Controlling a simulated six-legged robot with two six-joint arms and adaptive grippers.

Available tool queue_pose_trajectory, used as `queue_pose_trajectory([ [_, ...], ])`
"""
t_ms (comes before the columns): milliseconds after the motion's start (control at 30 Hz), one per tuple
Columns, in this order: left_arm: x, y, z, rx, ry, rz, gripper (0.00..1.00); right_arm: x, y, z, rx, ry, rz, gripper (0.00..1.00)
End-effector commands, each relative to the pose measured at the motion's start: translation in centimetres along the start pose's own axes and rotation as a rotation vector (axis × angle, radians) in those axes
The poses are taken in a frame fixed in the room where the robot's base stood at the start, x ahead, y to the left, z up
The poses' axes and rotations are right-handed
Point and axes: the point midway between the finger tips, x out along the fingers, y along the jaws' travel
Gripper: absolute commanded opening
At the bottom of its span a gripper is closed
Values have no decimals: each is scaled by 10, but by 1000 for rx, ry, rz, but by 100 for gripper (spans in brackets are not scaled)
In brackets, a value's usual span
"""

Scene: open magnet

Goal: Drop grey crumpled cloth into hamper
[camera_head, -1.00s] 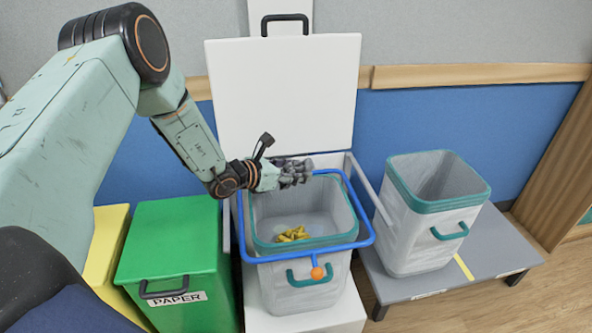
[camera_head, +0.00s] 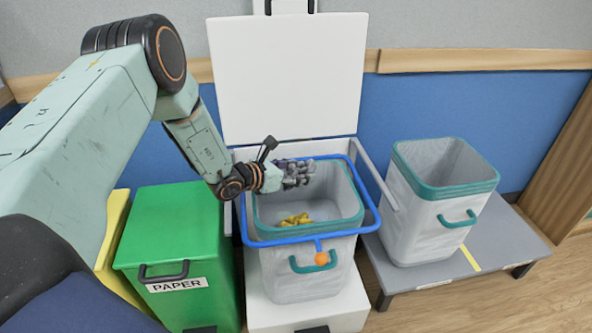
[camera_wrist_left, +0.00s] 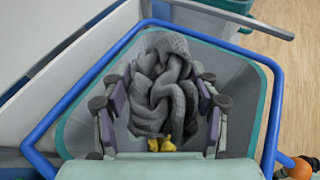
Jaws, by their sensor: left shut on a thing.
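The grey crumpled cloth (camera_wrist_left: 165,85) is a knotted, folded bundle between the fingers of my left gripper (camera_wrist_left: 160,110) in the left wrist view. In the head view my left gripper (camera_head: 297,174) is shut on it over the back left part of the opening of a white bin with a teal rim (camera_head: 330,227). This hamper-like bin stands inside a blue frame (camera_head: 372,212). Several yellow crumpled pieces (camera_head: 294,220) lie inside it. The cloth is hard to tell from the dark fingers in the head view. My right gripper is out of view.
A white raised lid (camera_head: 288,80) stands behind the bin. A green PAPER bin (camera_head: 180,240) and a yellow bin (camera_head: 112,240) are at left. A second white bin with teal rim (camera_head: 425,225) stands on a grey platform (camera_head: 500,248) at right.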

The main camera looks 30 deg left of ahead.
Motion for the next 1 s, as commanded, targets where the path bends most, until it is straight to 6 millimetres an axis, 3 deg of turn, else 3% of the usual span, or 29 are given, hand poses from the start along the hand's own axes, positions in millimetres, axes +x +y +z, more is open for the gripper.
queue_pose_trajectory([
  [333,0,0,0,0,0,0,87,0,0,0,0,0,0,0],
  [733,-5,1,0,-2,0,3,87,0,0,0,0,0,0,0],
  [1000,-44,2,1,-6,-2,4,87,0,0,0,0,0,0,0],
])
